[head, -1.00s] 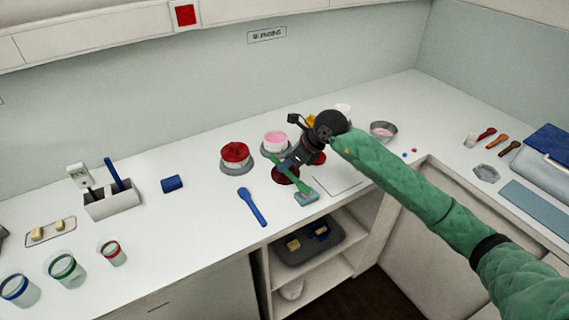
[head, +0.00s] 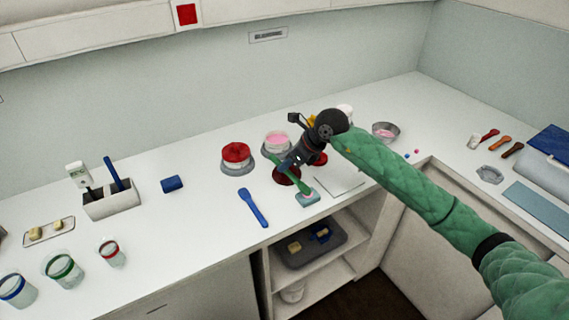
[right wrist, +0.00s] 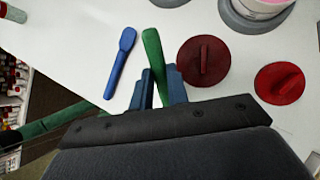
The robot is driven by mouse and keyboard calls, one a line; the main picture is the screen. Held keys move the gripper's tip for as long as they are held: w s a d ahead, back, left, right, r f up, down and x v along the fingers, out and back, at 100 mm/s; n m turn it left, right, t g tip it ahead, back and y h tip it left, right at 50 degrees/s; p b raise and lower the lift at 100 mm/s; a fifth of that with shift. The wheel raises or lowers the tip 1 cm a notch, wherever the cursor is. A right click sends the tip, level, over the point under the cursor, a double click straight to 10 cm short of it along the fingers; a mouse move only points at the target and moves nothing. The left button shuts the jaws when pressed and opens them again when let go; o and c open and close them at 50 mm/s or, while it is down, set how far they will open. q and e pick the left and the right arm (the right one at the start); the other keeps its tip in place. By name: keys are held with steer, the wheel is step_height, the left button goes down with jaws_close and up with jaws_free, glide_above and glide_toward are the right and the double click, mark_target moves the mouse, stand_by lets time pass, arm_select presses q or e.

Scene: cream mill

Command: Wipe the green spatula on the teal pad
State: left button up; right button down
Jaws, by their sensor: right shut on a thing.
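My right gripper (head: 287,165) is shut on the green spatula (head: 302,187), which also shows between its blue fingers in the right wrist view (right wrist: 151,45). The gripper hides the middle of the spatula. The pad does not show in the right wrist view. My left gripper is not in view.
A blue spatula (head: 253,207) lies to the left of the pad. A red-topped tub (head: 236,153), a tub with pink content (head: 276,143) and dark red lids (right wrist: 203,61) stand close by.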

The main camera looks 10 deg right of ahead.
steer(key=shift+s+d, duration=0.1)
steer(key=shift+r, duration=0.2)
steer(key=shift+r+p, duration=0.3)
steer(key=shift+r, duration=2.55)
